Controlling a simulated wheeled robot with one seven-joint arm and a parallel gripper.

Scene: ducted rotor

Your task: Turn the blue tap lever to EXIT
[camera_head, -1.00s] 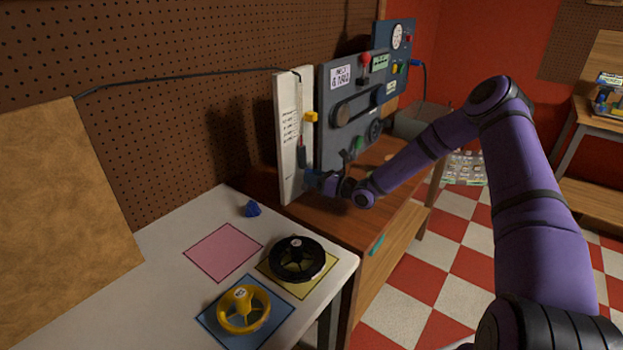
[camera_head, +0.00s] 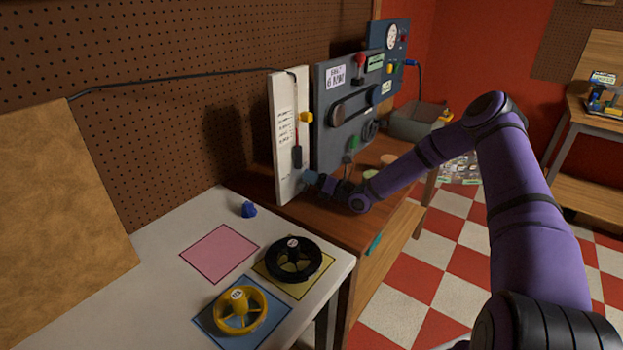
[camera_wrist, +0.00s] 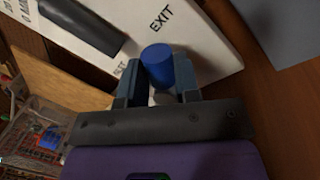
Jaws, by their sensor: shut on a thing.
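The blue tap lever shows in the wrist view as a round blue knob (camera_wrist: 157,62) between the fingers of my gripper (camera_wrist: 158,85). My gripper is shut on it. The word EXIT (camera_wrist: 161,17) is printed on the white panel above the knob, and another label, partly hidden, lies at the left of the fingers. In the head view my gripper (camera_head: 312,179) is at the foot of the white upright panel (camera_head: 283,170). The lever itself is hard to make out there. I cannot tell exactly which label the lever points to.
A grey control board (camera_head: 340,115) with knobs and levers stands right beside the white panel on the wooden bench (camera_head: 375,215). The white table (camera_head: 180,290) holds a black wheel (camera_head: 293,259), a yellow wheel (camera_head: 240,310) and a small blue piece (camera_head: 249,210).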

